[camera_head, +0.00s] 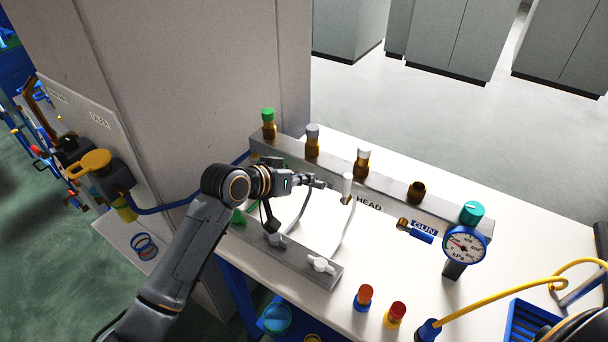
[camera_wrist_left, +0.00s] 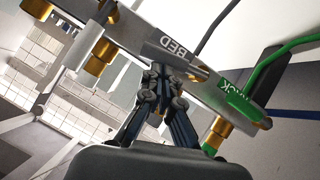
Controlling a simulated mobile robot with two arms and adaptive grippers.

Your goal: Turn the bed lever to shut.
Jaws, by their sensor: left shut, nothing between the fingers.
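My left gripper (camera_head: 319,184) is shut and empty over the rear grey rail, left of the HEAD lever. In the left wrist view its closed fingertips (camera_wrist_left: 161,72) are close beside the BED label. A grey lever (camera_wrist_left: 192,72), which looks like the bed lever, runs along the rail just right of the fingertips. I cannot tell whether they touch. In the head view the gripper and wrist hide the bed lever and its label. My right gripper is not in view.
The white HEAD lever (camera_head: 347,186) stands upright close to the right of the gripper. The blue GUN lever (camera_head: 421,236) and pressure gauge (camera_head: 465,246) are farther right. A green lever (camera_wrist_left: 240,100) and hose lie nearby. Several capped brass fittings line the rear rail (camera_head: 390,190).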

